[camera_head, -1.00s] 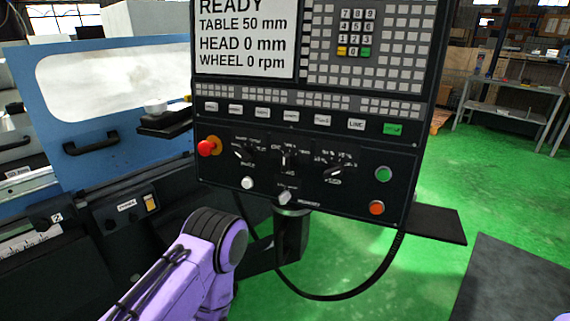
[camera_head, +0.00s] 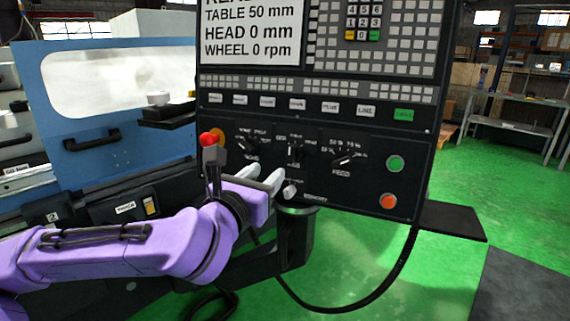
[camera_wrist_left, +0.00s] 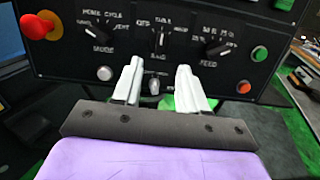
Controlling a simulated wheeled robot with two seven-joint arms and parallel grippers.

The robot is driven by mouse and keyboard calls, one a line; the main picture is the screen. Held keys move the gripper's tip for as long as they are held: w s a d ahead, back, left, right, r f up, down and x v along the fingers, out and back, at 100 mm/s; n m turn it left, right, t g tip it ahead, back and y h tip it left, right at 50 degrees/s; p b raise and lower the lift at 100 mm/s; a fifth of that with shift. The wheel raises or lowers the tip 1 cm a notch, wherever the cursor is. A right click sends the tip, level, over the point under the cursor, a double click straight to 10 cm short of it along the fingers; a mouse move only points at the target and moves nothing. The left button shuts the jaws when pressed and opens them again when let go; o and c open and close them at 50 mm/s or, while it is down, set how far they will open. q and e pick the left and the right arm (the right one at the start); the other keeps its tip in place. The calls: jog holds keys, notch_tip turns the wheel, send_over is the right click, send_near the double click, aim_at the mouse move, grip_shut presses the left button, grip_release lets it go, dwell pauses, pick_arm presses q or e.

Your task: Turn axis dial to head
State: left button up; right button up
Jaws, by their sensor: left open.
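The axis dial (camera_head: 295,152) is the middle of three black rotary dials on the control panel. It also shows in the left wrist view (camera_wrist_left: 161,40), with its pointer about straight up and a label ring around it. My left gripper (camera_head: 262,175) is open, with two pale fingers pointing at the panel below and a little left of the dial. In the left wrist view the gripper (camera_wrist_left: 159,72) has its fingers apart, below the dial and not around it. Whether the fingertips touch the panel I cannot tell. My right gripper is not in view.
A mode dial (camera_head: 247,143) and a feed dial (camera_head: 345,158) flank the axis dial. A red emergency button (camera_head: 208,139) is at left. A small silver knob (camera_head: 290,190) sits just below the axis dial. The screen (camera_head: 250,30) reads table 50 mm, head 0 mm.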

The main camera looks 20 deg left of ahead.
aim_at(289, 153)
pick_arm(q)
jog(key=w+p, duration=0.4)
jog(key=w, duration=0.7)
jog(key=shift+a+f, duration=0.1)
jog(key=shift+f, duration=0.05)
grip_shut()
